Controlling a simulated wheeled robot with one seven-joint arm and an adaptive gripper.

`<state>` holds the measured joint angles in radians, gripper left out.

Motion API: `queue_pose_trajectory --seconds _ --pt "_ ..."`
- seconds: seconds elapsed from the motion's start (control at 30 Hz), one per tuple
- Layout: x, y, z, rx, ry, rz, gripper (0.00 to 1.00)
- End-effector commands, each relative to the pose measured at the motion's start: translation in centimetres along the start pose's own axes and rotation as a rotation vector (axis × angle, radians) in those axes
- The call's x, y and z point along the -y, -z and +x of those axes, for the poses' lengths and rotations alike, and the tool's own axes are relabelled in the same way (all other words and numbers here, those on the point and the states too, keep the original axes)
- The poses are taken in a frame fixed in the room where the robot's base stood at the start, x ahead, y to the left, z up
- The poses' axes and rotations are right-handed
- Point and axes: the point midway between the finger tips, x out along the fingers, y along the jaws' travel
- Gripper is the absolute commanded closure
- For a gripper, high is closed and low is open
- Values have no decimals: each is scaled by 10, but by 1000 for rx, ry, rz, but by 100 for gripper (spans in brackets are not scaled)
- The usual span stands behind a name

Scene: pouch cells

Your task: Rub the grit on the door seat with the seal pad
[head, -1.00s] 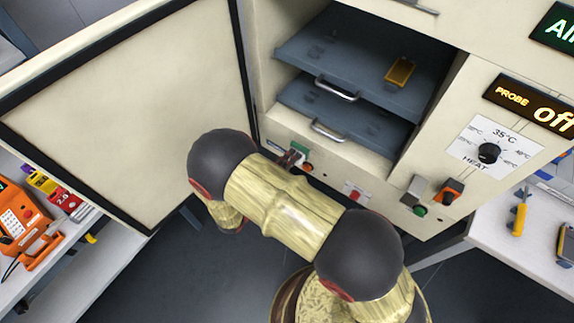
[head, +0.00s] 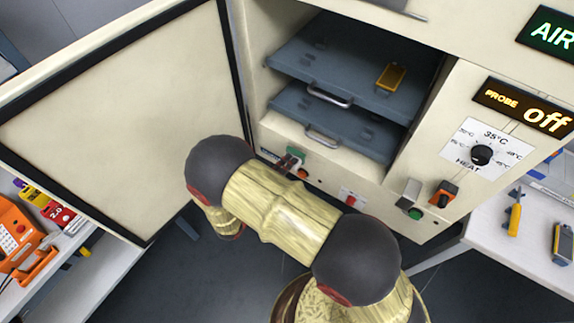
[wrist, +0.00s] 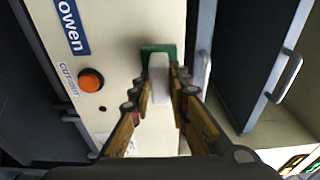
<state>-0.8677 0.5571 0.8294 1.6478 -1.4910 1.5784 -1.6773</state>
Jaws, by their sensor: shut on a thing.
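My gripper (wrist: 160,86) is shut on the seal pad, which has a white grip (wrist: 158,76) and a green pad face (wrist: 152,50). The green face is at the cream front of the oven, between the orange cut-out button and the tray handles in the wrist view. Whether it touches the surface I cannot tell. In the head view the green pad (head: 297,152) shows just past my gripper (head: 289,163), below the chamber opening. The door seat appears to be the cream front face (wrist: 118,30) around that opening. I cannot make out any grit; the pad may hide it.
The oven door (head: 110,110) stands open at left. Two grey trays with handles sit in the chamber, and a yellow cell (head: 391,77) lies on the upper tray (head: 340,55). An orange button (wrist: 91,79) is close to the pad. Benches stand at both sides.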

Motion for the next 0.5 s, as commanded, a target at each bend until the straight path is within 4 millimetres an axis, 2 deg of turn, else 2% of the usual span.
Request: queue_pose_trajectory --seconds 0.5 --pt "0 -1 10 0 0 0 100"
